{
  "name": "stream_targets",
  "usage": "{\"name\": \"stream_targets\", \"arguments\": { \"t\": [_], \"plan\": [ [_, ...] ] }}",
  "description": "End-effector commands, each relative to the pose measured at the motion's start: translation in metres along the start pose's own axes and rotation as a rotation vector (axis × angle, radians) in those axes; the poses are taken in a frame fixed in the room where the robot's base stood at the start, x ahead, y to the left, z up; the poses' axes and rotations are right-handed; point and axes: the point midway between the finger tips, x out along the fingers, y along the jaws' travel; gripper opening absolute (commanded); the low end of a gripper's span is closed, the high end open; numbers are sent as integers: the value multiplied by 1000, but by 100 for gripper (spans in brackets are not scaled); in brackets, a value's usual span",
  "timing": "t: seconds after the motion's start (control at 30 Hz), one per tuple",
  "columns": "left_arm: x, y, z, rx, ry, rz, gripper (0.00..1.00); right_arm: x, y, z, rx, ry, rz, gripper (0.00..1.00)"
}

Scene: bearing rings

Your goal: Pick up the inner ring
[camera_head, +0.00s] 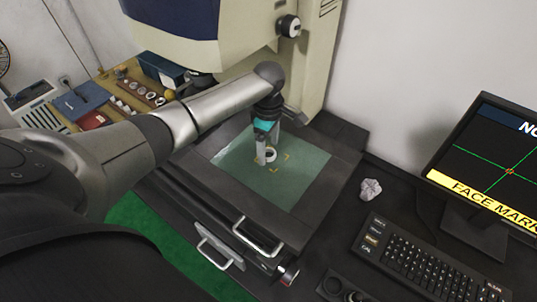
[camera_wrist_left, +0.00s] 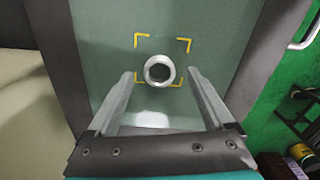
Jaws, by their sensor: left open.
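The inner ring (camera_wrist_left: 147,72) is a shiny metal ring lying on the green glass plate, near the yellow corner marks, in the left wrist view. In the head view the ring (camera_head: 270,154) shows only partly, beside my gripper's fingers. My left gripper (camera_wrist_left: 160,78) is open, with one finger on each side of the ring in the picture. In the head view my left gripper (camera_head: 264,160) points down over the plate. I cannot tell how far above the plate the fingertips are. My right gripper is not in view.
The green plate (camera_head: 300,190) sits in a dark stage frame under a large machine (camera_head: 235,50). A keyboard (camera_head: 420,262), a monitor (camera_head: 500,160) and a crumpled paper (camera_head: 370,189) are at the right. A wooden tray (camera_head: 140,103) with several parts lies at the back left.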

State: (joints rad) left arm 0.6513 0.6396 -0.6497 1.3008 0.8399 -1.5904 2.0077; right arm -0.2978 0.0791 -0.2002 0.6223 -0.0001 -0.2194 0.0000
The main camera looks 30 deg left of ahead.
Motion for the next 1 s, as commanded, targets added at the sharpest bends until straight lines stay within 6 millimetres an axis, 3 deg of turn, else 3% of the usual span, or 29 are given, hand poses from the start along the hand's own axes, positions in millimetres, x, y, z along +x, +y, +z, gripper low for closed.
{"name": "stream_targets", "arguments": {
  "t": [0.1, 0.33, 1.0],
  "plan": [
    [9, 0, 0, 0, 0, 1, 86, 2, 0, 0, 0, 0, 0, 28],
    [10, 0, 0, 0, 0, 2, 86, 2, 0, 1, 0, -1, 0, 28],
    [9, 0, 0, 0, 0, 2, 11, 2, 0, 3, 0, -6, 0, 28]
  ]
}}
